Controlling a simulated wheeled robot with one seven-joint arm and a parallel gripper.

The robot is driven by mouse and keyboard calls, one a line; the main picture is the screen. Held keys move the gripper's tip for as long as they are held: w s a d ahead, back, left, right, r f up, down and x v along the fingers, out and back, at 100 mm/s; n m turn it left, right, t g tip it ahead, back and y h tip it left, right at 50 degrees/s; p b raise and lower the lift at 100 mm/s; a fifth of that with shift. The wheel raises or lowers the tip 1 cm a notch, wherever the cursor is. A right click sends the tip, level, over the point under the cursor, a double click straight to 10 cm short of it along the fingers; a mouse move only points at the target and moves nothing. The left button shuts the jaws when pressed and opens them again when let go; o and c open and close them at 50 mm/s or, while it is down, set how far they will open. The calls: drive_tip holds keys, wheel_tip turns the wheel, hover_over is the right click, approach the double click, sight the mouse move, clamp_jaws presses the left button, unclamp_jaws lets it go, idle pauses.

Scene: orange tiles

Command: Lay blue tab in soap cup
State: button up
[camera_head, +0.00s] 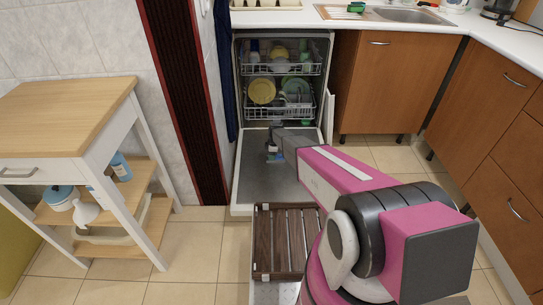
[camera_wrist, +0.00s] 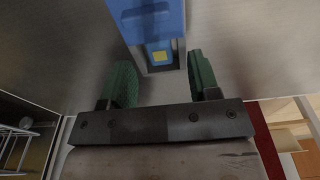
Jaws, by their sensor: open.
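In the wrist view, the blue tab (camera_wrist: 159,55) with a yellow square sits inside the soap cup (camera_wrist: 177,57), a narrow pale-rimmed recess in the dishwasher door. A larger blue piece (camera_wrist: 150,18), apparently the cup's lid, stands at the top of the view and overlaps part of the cup. My gripper (camera_wrist: 163,73) is open, with one green finger to each side of the cup and nothing between them. In the head view, my gripper (camera_head: 273,147) is low over the open dishwasher door (camera_head: 262,188); the tab is too small to make out there.
The dishwasher's upper rack (camera_head: 280,68) and lower rack (camera_head: 283,108) hold dishes behind my gripper. A dark slatted wooden piece (camera_head: 283,240) lies in front of the door. A wooden trolley (camera_head: 75,115) stands at left, brown cabinets (camera_head: 385,85) at right.

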wheel_tip(320, 180, up, 11)
drive_tip(key=d, duration=0.1)
drive_tip(key=shift+d+f, duration=0.15)
drive_tip(key=shift+f, duration=0.05)
drive_tip(key=shift+s, duration=0.1)
idle(0.4)
drive_tip(key=s+d+r+m, duration=0.5)
drive_tip(key=s+r, duration=0.3)
drive_tip(key=s, duration=0.4)
drive_tip(key=s+d+r+m+h, duration=0.1)
drive_tip(key=s+d+r+m, duration=0.4)
drive_tip(key=s, duration=0.8)
drive_tip(key=s+d+r+m, duration=0.5)
drive_tip(key=s+r+m, duration=0.3)
drive_tip(key=s+r, duration=0.4)
drive_tip(key=shift+s+d+r, duration=0.2)
drive_tip(key=shift+d+r, duration=0.2)
